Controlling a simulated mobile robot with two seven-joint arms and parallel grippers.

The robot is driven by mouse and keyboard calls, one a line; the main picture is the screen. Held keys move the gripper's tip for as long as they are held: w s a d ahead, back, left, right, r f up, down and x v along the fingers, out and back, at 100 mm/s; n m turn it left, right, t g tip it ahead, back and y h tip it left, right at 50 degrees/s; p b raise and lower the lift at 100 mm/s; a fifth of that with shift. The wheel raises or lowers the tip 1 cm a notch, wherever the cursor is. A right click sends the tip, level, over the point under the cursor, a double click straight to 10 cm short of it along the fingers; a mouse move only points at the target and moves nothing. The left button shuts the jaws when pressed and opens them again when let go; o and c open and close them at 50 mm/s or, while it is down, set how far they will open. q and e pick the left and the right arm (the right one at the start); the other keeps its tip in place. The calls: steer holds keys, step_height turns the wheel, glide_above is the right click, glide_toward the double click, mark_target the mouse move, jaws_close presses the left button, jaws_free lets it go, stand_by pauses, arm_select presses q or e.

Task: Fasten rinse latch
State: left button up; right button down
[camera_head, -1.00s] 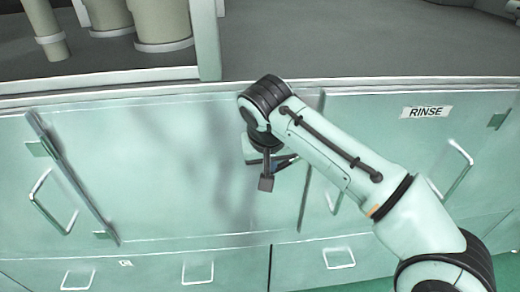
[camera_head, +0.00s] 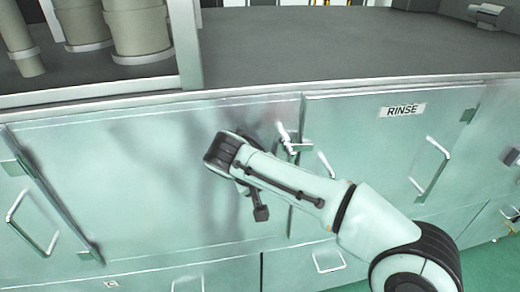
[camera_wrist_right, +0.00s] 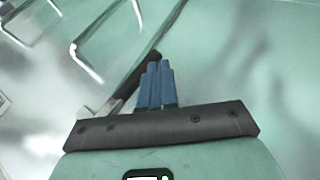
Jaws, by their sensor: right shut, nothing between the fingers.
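The RINSE door (camera_head: 385,165) is a pale green cabinet panel that looks closed. At its left edge, by the seam with the neighbouring panel, is a small silver latch lever (camera_head: 288,141) with a block beside it. The lever stands tilted; I cannot tell whether it is engaged. My right arm reaches in from the right, its wrist left of and below the latch. Its fingers are hidden in the head view. In the right wrist view my right gripper (camera_wrist_right: 158,68) is shut and empty, close to a dark bar (camera_wrist_right: 135,80); contact is unclear. My left gripper is out of view.
The RINSE label (camera_head: 403,110) is near the door's top. Door handles (camera_head: 430,168) and drawer handles stick out from the cabinet front. The grey worktop (camera_head: 300,45) above is mostly clear, with beige cylindrical vessels (camera_head: 137,30) at the left.

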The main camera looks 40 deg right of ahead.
steer(key=shift+s+d+f, duration=0.2)
steer(key=shift+d+f, duration=0.05)
steer(key=shift+d, duration=0.05)
stand_by(0.7)
